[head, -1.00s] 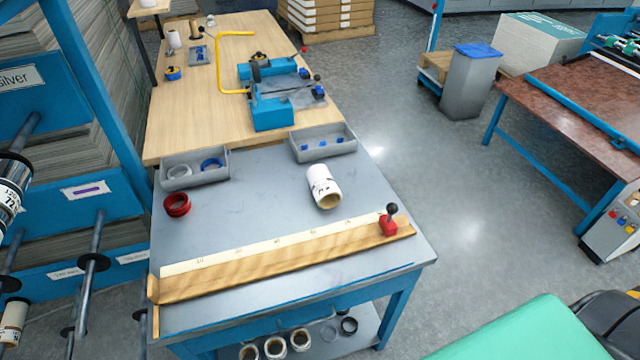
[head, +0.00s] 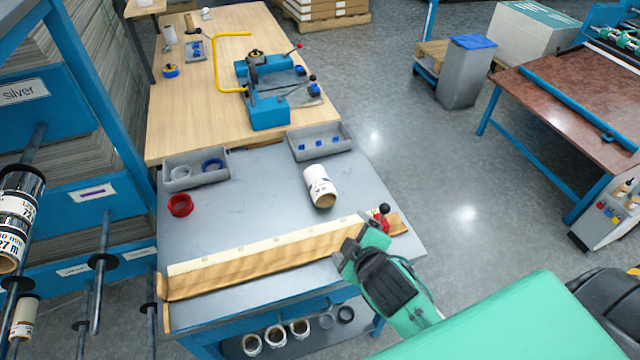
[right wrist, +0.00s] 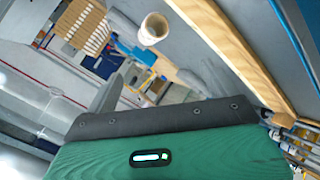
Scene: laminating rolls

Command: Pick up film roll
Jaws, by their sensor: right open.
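A white film roll (head: 320,185) with dark print and a brown core lies on the grey tabletop (head: 250,215), right of its middle. It also shows in the right wrist view (right wrist: 154,28), with its open core end facing the camera. My right gripper (head: 345,248) is open and empty over the right part of the wooden ruler bar, on the near side of the roll and apart from it. My left gripper is not in view.
A wooden ruler bar (head: 255,268) with a red clamp (head: 381,221) lies along the near table edge. Grey trays (head: 196,169) (head: 320,143) stand at the back, and a red ring (head: 180,205) lies left. The tabletop between ring and roll is clear.

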